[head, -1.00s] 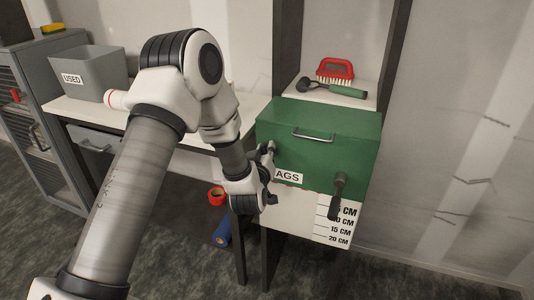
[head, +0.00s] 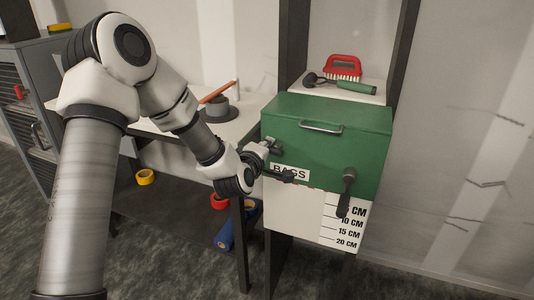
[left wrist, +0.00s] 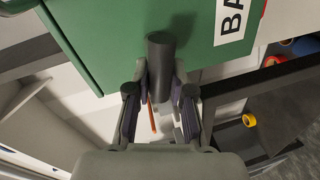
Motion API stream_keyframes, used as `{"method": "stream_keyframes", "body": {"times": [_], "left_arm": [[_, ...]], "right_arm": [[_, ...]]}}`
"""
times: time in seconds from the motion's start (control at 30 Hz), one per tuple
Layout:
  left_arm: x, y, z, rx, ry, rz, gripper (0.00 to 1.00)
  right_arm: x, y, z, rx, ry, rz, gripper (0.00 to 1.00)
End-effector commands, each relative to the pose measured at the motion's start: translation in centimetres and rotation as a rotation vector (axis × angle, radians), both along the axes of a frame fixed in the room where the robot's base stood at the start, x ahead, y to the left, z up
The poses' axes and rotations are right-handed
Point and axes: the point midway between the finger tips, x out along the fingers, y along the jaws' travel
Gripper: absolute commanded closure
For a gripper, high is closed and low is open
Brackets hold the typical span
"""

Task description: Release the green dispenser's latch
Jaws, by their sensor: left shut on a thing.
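The green dispenser (head: 325,135) hangs at the right in the head view, with a silver handle on its top front and a BAGS label. In the left wrist view its green front (left wrist: 130,25) fills the top. A dark round grip (left wrist: 160,48), apparently the latch handle, stands between the fingers of my left gripper (left wrist: 160,82). In the head view the left gripper (head: 274,163) is at the dispenser's left front, shut on this grip. The fingers partly hide the grip and its mount. My right gripper is not in view.
A dark crank (head: 347,190) hangs on the dispenser's right front, above a centimetre scale. A red brush (head: 343,67) lies on the shelf above. A white bench (head: 235,125) stands at left, with tape rolls and a blue roll (head: 224,236) below it.

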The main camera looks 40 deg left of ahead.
Motion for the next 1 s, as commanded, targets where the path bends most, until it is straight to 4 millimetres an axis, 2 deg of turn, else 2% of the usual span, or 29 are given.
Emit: {"method": "stream_keyframes", "body": {"times": [0.03, 0.33, 0.97, 1.0], "left_arm": [[0.0, 0.0, -0.5, -0.035, -0.007, 0.0, 1.0], [-0.1, 0.0, -0.7, -0.194, -0.045, -0.001, 1.0], [-0.1, 0.0, -0.7, -0.248, -0.055, -0.001, 1.0], [-0.1, 0.0, -0.7, -0.248, -0.055, -0.001, 0.68]], "right_arm": [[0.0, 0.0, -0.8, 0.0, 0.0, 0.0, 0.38], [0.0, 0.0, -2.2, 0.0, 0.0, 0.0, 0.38], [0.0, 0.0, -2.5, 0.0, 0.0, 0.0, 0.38], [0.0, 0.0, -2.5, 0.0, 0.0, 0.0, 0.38]]}}
